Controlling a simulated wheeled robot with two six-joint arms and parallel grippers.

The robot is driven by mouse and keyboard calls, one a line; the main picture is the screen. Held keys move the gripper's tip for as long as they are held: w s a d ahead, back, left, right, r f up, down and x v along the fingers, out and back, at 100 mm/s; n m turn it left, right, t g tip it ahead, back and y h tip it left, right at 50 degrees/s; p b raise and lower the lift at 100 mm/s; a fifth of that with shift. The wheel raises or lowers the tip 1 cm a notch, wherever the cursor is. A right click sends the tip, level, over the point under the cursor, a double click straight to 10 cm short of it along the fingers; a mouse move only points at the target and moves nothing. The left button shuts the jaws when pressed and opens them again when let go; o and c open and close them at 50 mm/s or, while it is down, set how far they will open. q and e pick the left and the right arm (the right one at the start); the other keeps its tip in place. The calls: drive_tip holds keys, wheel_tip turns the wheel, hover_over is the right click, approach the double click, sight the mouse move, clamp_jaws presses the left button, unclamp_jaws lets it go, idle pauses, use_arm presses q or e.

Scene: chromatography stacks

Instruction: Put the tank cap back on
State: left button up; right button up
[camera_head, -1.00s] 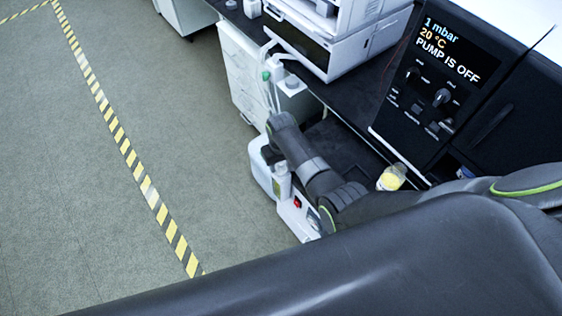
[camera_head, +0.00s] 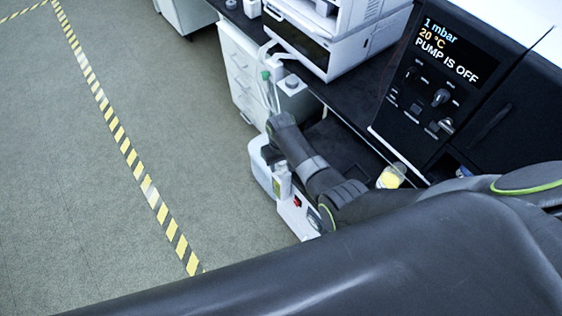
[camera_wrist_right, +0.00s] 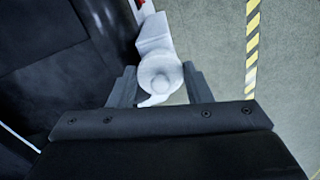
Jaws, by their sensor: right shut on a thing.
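My right gripper (camera_wrist_right: 159,72) shows in the right wrist view with its two fingers on either side of a round white cap (camera_wrist_right: 160,76). It is shut on this cap, which has a raised centre and a curved tab toward me. A white body (camera_wrist_right: 153,28) lies just beyond the cap; I cannot tell whether the two touch. In the head view my right arm reaches down to a white unit with a tank (camera_head: 260,168) on the floor side of the bench. The gripper's fingers and the cap are mostly hidden there by my wrist. My left gripper is not seen.
A black control panel (camera_head: 445,70) reading "PUMP IS OFF" stands at the right. A bottle with yellow contents (camera_head: 390,178) is close to my arm. White instruments (camera_head: 335,40) stand on the black bench. The grey floor (camera_head: 60,180) at left is clear, with a striped tape line.

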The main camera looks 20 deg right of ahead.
drive_tip(key=o, duration=1.5)
drive_tip(key=shift+r+p, duration=3.55)
drive_tip(key=shift+p, duration=0.3)
clamp_jaws()
